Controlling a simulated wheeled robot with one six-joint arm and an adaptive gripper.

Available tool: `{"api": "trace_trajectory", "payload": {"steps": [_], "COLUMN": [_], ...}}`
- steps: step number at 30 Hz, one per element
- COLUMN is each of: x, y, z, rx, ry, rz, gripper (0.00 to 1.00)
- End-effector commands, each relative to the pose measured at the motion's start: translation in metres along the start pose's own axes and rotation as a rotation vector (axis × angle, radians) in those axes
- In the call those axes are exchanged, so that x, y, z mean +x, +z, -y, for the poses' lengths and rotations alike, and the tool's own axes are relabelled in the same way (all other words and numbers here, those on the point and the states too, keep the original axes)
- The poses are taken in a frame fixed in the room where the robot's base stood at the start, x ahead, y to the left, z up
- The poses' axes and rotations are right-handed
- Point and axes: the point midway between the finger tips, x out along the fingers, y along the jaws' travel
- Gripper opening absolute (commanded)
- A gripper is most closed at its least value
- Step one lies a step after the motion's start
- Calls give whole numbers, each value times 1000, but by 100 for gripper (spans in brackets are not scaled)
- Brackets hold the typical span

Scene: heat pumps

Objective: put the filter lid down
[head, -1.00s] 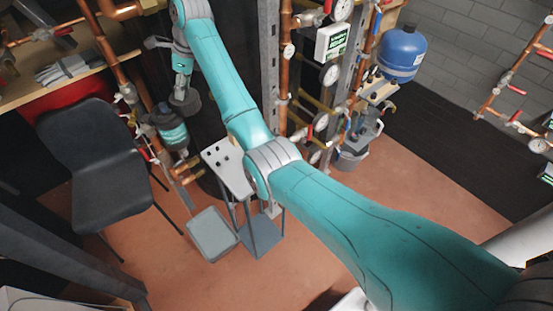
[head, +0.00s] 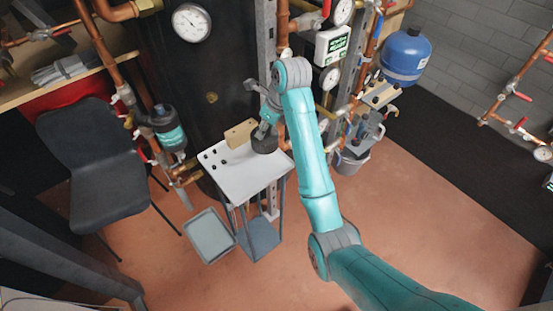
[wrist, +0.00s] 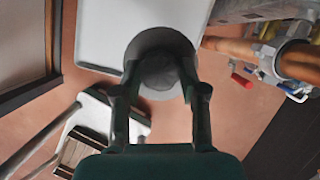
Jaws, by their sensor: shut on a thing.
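The filter lid is a dark grey round cap (head: 265,143); in the wrist view its grey disc (wrist: 150,45) shows between and beyond my fingers. My gripper (head: 267,127) is shut on the lid, its two dark fingers (wrist: 159,82) on either side of the lid's raised middle. The lid is at the back right edge of the small pale table top (head: 250,180); I cannot tell whether it touches the surface. The filter housing (head: 170,132), dark with a teal band, is on the pipework to the left.
A wooden block (head: 240,132) stands at the table's back edge, close left of the lid. Several small dark parts lie at the table's left. The table's front and middle are clear. Copper pipes (wrist: 240,48) run close on the right. A grey tray (head: 209,237) is on the floor.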

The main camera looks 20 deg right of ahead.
Motion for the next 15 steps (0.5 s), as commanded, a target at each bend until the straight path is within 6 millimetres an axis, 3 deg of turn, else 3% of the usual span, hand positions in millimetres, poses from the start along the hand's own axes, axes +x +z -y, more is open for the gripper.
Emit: {"api": "trace_trajectory", "payload": {"steps": [15], "x": [64], "y": [-25], "z": [-1], "rx": [2], "ry": [3], "rz": [-3], "gripper": [1]}}
